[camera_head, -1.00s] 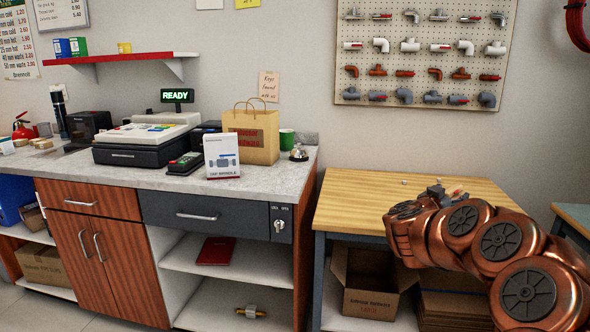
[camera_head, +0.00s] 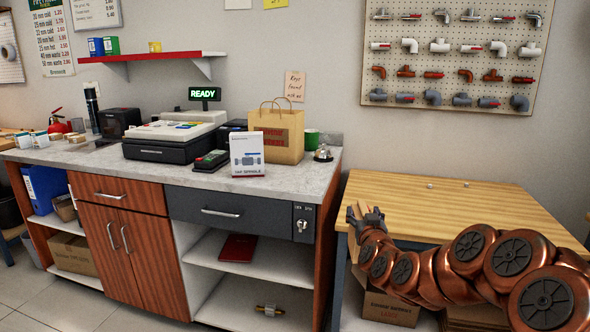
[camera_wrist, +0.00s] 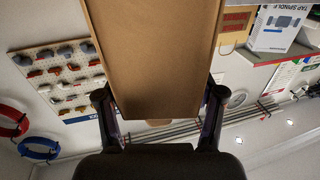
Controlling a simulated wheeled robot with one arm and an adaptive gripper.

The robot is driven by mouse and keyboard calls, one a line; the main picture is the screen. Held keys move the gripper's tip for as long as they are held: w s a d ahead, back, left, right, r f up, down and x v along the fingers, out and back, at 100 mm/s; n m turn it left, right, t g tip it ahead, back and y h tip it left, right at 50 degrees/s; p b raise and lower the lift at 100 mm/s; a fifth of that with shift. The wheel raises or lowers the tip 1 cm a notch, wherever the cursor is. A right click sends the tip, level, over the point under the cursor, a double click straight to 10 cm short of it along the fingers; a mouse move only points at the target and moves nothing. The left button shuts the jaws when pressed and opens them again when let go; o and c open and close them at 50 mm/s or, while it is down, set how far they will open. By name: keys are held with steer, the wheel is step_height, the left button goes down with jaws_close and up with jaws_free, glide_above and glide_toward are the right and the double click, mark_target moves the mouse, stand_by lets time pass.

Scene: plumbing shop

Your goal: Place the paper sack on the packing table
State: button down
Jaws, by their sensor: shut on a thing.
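My gripper (camera_head: 367,214) is over the left end of the wooden-topped table (camera_head: 480,205), probably the packing table. In the wrist view my gripper (camera_wrist: 160,118) is shut on a plain brown, flat-sided thing (camera_wrist: 150,55) that looks like the paper sack. Its far end runs out of the picture. In the head view only a small tan part shows at the fingers; I cannot tell whether it touches the table. A brown paper bag with handles and a red label (camera_head: 277,147) stands upright on the grey counter (camera_head: 295,184).
A white spindle box (camera_head: 247,154), a card reader (camera_head: 211,160), a till (camera_head: 170,141) and a bell (camera_head: 323,154) stand near the bag. A cardboard box (camera_head: 390,306) sits under the table. Two small bits lie on the tabletop, otherwise mostly clear. A pegboard (camera_head: 452,50) hangs behind.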

steer(key=shift+a+r+p, duration=0.4)
steer(key=shift+a+p, duration=0.05)
step_height(320, 180, up, 14)
steer(key=p, duration=1.3)
steer(key=shift+f, duration=0.25)
steer(key=shift+s, duration=0.1)
